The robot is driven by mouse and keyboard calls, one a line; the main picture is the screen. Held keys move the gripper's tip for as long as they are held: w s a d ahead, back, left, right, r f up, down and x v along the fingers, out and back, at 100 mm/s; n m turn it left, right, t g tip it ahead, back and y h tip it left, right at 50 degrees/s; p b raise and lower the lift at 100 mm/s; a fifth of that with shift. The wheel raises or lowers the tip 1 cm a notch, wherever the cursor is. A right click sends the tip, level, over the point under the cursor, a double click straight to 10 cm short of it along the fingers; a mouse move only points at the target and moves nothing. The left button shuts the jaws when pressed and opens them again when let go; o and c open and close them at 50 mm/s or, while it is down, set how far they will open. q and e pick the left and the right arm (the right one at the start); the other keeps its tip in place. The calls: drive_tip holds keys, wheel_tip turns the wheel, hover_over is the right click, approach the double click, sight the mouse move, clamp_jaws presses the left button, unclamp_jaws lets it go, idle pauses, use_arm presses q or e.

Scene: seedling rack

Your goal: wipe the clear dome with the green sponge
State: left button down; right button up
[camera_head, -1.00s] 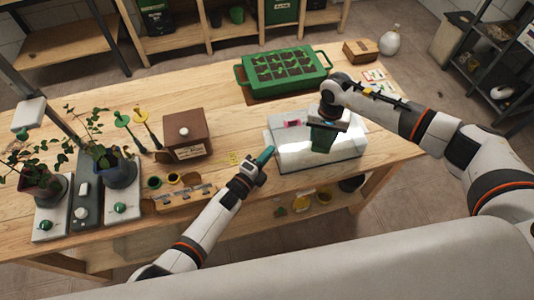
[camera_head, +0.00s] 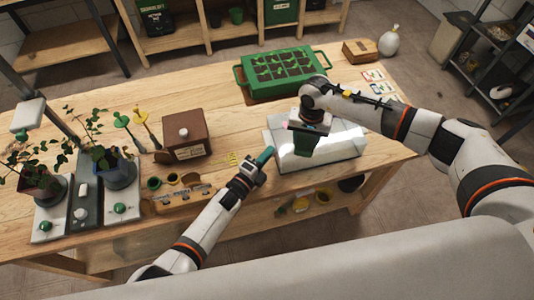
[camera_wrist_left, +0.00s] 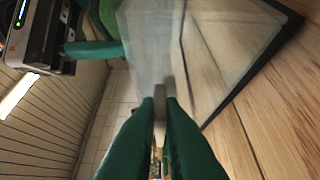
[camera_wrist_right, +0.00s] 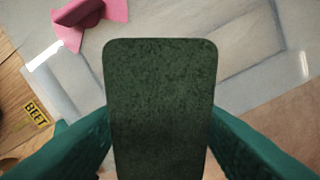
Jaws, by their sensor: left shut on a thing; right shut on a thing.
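The clear dome (camera_head: 340,143) sits at the table's front right and looks like a pale, see-through box. My right gripper (camera_head: 303,137) is shut on the dark green sponge (camera_wrist_right: 160,105), which is over the left part of the dome top. Whether the sponge touches the surface is hard to tell. A pink piece (camera_wrist_right: 90,20) on the dome shows beside the sponge in the right wrist view. My left gripper (camera_head: 265,156) is at the dome's left end, shut on a small grey piece (camera_wrist_left: 160,105) beside the dome wall (camera_wrist_left: 150,40); its link to the dome is unclear.
A green seedling tray (camera_head: 245,88) stands behind the dome. A brown box (camera_head: 185,140) and a wooden holder (camera_head: 178,200) with small pots are to the left. Potted plants (camera_head: 118,170) stand at the far left.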

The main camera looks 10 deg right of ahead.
sight(340, 137)
drive_tip(key=shift+d+f, duration=0.15)
drive_tip(key=shift+d, duration=1.3)
drive_tip(key=shift+w+d+r, duration=0.1)
drive_tip(key=shift+d, duration=1.15)
drive_tip(key=shift+d+r, duration=0.1)
drive_tip(key=shift+d, duration=1.1)
drive_tip(key=shift+w+d+f, duration=0.1)
drive_tip(key=shift+d, duration=1.7)
wheel_tip(340, 137, up, 7)
use_arm(q)
drive_tip(key=c, duration=1.5)
unclamp_jaws()
